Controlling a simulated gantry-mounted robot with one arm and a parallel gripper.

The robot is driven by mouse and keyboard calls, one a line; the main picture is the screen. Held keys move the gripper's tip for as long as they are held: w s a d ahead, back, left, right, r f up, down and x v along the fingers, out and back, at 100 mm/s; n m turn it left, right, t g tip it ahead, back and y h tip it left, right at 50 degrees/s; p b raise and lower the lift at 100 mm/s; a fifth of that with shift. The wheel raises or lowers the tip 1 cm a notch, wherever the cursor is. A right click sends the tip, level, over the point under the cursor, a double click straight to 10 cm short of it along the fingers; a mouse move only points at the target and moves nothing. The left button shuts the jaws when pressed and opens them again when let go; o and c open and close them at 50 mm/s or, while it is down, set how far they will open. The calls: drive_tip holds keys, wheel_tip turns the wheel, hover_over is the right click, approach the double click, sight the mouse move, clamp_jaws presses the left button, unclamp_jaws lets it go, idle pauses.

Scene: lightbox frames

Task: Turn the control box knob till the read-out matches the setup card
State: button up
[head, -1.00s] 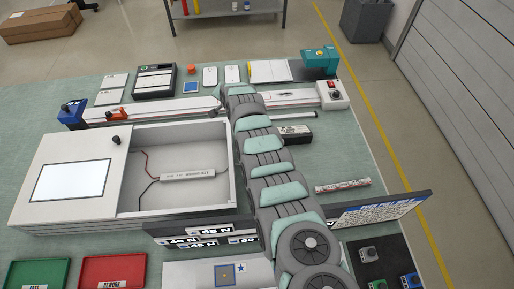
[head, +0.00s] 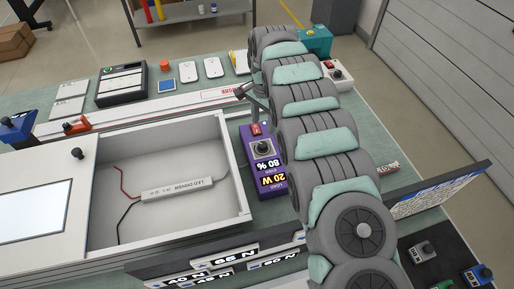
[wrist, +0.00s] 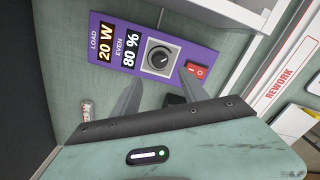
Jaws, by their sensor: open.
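The control box (head: 263,165) is purple and lies right of the open white enclosure, partly beside my arm.
The white enclosure (head: 238,160) holds an LED driver (head: 178,189) with wires. A white rail marked REWORK (wrist: 283,78) runs behind. A dark mat (head: 405,255) with small knobbed units is at front right.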

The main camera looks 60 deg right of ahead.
sight(263, 144)
wheel_tip(263, 144, down, 11)
drive_tip(key=shift+r+b, duration=0.1)
drive_tip(key=shift+b, duration=0.6)
drive_tip(key=shift+c, duration=0.4)
clamp_jaws()
